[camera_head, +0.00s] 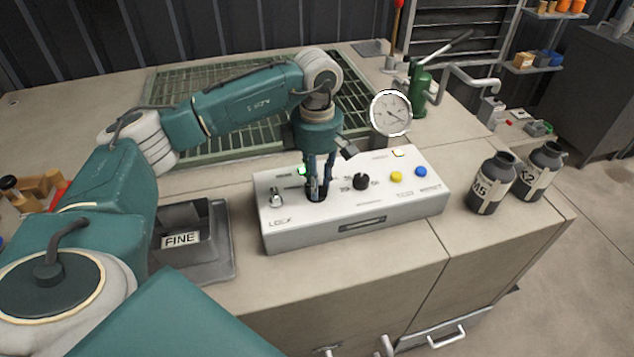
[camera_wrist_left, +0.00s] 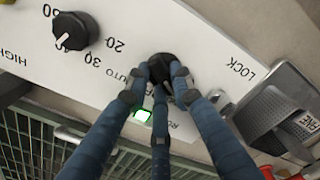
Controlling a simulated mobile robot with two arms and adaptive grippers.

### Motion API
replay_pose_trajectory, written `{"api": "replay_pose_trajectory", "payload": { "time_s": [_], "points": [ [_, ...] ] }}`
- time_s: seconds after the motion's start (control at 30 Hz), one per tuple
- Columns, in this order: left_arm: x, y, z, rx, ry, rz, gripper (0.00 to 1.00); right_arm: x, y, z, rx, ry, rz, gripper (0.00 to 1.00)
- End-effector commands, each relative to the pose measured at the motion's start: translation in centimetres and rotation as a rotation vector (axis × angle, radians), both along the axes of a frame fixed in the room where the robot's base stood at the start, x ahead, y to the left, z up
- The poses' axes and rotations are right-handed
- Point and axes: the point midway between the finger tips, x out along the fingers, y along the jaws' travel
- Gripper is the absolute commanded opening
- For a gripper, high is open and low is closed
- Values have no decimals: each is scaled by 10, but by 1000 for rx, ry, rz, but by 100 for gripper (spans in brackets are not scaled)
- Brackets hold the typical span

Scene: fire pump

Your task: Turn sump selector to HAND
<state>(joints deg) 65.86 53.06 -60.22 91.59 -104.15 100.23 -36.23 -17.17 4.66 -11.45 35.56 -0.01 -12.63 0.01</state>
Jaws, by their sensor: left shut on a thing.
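The white control box (camera_head: 350,222) stands on the bench and carries the selector. The sump selector is a black knob (camera_wrist_left: 160,62) on the panel, between the LOCK end and a numbered dial. My left gripper (camera_head: 317,190) reaches down onto it from above and is shut on it. In the left wrist view the fingers (camera_wrist_left: 162,80) close around the knob and cover much of it. Part of the word AUTO shows beside it; the knob's pointer is hidden, so its setting cannot be told. My right gripper is not in view.
A black numbered dial (camera_head: 361,181), a yellow button (camera_head: 396,177), a blue button (camera_head: 420,172) and a metal switch (camera_head: 276,198) share the panel. A green lamp (camera_wrist_left: 142,114) is lit. A gauge (camera_head: 390,113) stands behind; dark bottles (camera_head: 490,184) stand right.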

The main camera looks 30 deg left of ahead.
Motion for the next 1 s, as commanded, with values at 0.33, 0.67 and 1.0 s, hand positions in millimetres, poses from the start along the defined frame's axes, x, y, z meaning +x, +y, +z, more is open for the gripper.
{"api": "replay_pose_trajectory", "payload": {
  "time_s": [0.33,0.67,1.0],
  "points": [
    [2,1,3,0,-8,6,26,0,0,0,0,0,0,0],
    [1,0,1,0,-3,3,42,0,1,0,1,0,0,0],
    [2,0,42,-1,-9,4,42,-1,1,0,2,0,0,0]
  ]
}}
